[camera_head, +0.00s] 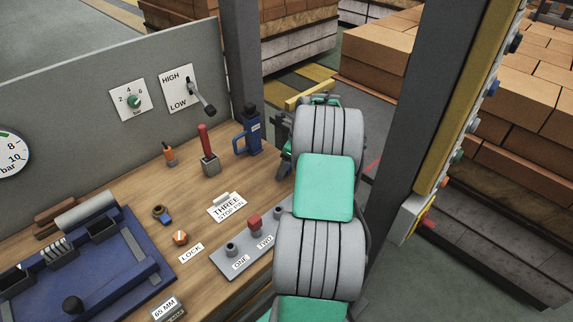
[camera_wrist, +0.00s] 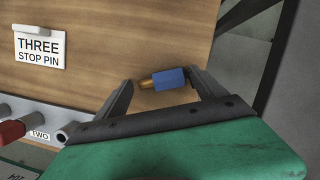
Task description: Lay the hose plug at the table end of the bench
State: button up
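In the wrist view a small blue piece with a brass tip, which looks like the hose plug (camera_wrist: 165,79), lies on the wooden bench (camera_wrist: 115,50) near its edge. My gripper (camera_wrist: 160,78) is open, with one finger on each side of the piece. The blue end is close to the right finger; I cannot tell if they touch. A small gap shows between the brass tip and the left finger.
A THREE STOP PIN sign (camera_head: 228,207) and a grey socket block (camera_head: 247,250) with a red-topped pin stand near my arm. A blue bottle jack (camera_head: 250,132), a red-handled tool (camera_head: 207,150) and a blue tray (camera_head: 85,270) are also on the bench. A dark post (camera_head: 415,130) rises at right.

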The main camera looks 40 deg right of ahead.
jog(key=shift+o, duration=0.4)
jog(key=v, duration=1.2)
jog(key=w+a+r+n, duration=0.35)
jog(key=a+n, duration=0.25)
jog(key=a, duration=0.4)
jog(key=s+a+r+n, duration=0.25)
jog(key=a+n, duration=0.65)
jog(key=a, duration=0.5)
jog(key=s+a+f+n+h, duration=0.1)
jog(key=s+a+f+n, duration=0.2)
jog(key=s+a+n, duration=0.9)
jog(key=a+n, duration=0.1)
jog(key=n, duration=0.3)
jog(key=shift+s+a+n, duration=0.2)
jog(key=shift+a+n, duration=0.1)
jog(key=shift+a, duration=0.1)
